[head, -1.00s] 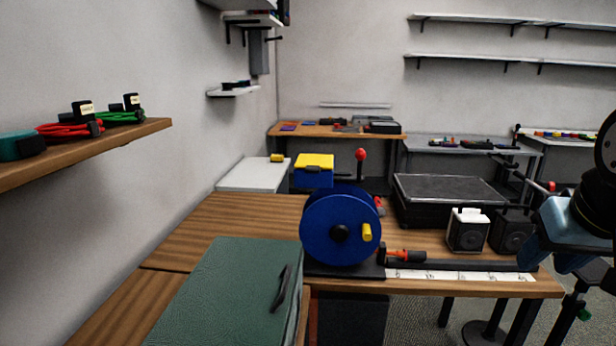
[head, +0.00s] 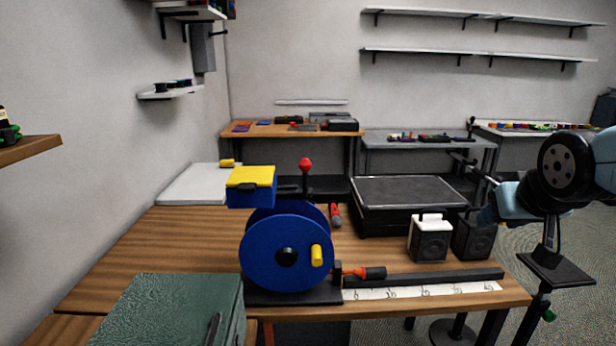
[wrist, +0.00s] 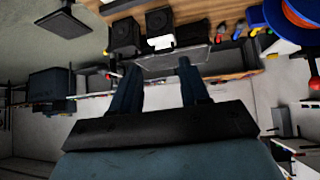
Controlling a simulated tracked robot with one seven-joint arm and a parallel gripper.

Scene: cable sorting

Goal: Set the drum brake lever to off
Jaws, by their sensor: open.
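The blue drum (head: 285,250) stands upright near the front edge of the wooden table, with a yellow crank knob on its face. A black lever with a red ball knob (head: 306,165) rises upright behind it. An orange-handled black lever (head: 370,273) lies low to the right of the drum's base. I cannot tell for certain which is the brake lever. In the wrist view the drum (wrist: 275,22) shows at the upper right. My gripper (wrist: 159,66) is open and empty, well away from the drum. In the head view its fingers cannot be made out.
A yellow-lidded blue box (head: 251,188) is behind the drum. A green case (head: 170,310) fills the front left. The wooden table (head: 170,245) is bare left of the drum.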

